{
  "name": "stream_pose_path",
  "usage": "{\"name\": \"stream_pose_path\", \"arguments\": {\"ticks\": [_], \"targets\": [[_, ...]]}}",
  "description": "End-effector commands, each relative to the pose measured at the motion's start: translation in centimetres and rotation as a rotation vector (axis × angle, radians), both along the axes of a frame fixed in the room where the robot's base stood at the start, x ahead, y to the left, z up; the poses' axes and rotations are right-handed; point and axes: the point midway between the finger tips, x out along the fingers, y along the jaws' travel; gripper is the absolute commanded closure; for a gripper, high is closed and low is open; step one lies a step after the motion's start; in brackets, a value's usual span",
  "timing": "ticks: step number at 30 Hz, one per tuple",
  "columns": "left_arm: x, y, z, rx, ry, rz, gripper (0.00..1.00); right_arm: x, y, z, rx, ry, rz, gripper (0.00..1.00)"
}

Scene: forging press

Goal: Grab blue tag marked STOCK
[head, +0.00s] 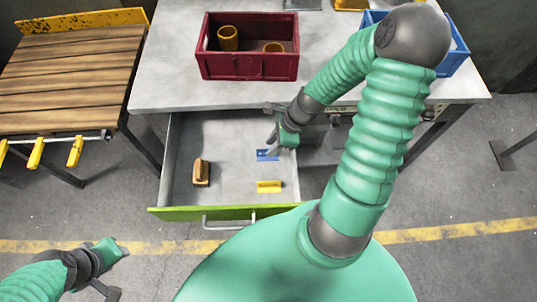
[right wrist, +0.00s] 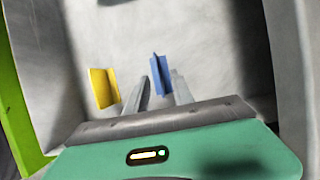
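The blue tag (head: 267,155) lies in the open drawer, in its right part. In the right wrist view the blue tag (right wrist: 160,76) stands up as a thin upright plate, just ahead of and between the fingertips. No marking on it is readable. My right gripper (head: 272,140) is over the drawer at the blue tag. In the right wrist view its two fingers (right wrist: 163,84) are apart, with a gap between them, so it is open. My left gripper (head: 108,291) is at the lower left, outside the drawer, partly cut off by the picture's edge.
A yellow tag (head: 269,187) lies nearer the drawer's front (head: 180,213). A brown wooden-looking block (head: 201,172) lies at the drawer's left. A red crate (head: 248,66) with yellow cylinders stands on the table above. A blue bin (head: 455,60) is behind my right arm.

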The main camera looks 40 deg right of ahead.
Motion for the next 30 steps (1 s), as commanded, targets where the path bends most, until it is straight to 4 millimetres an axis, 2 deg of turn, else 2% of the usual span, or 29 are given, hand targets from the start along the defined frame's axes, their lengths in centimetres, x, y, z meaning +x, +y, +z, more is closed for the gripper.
{"name": "stream_pose_path", "arguments": {"ticks": [1,6,13,20,30], "targets": [[0.0,0.0,-1.0,0.000,0.000,0.000,0.64,0.2,0.3,-1.5,0.003,0.001,0.001,0.71],[0.0,0.0,-1.9,0.000,0.000,0.000,0.64,0.9,0.9,-3.7,0.000,0.000,0.002,0.71],[0.0,0.0,-1.7,0.000,0.000,0.000,0.64,0.9,0.9,-3.8,0.001,-0.001,0.001,0.71],[0.0,0.0,-1.7,0.000,0.000,0.000,0.64,0.9,0.9,-3.8,0.000,0.000,0.001,1.00],[0.0,0.0,-1.7,0.000,0.000,0.000,0.64,0.9,0.9,-3.8,0.000,0.000,0.001,1.00]]}}
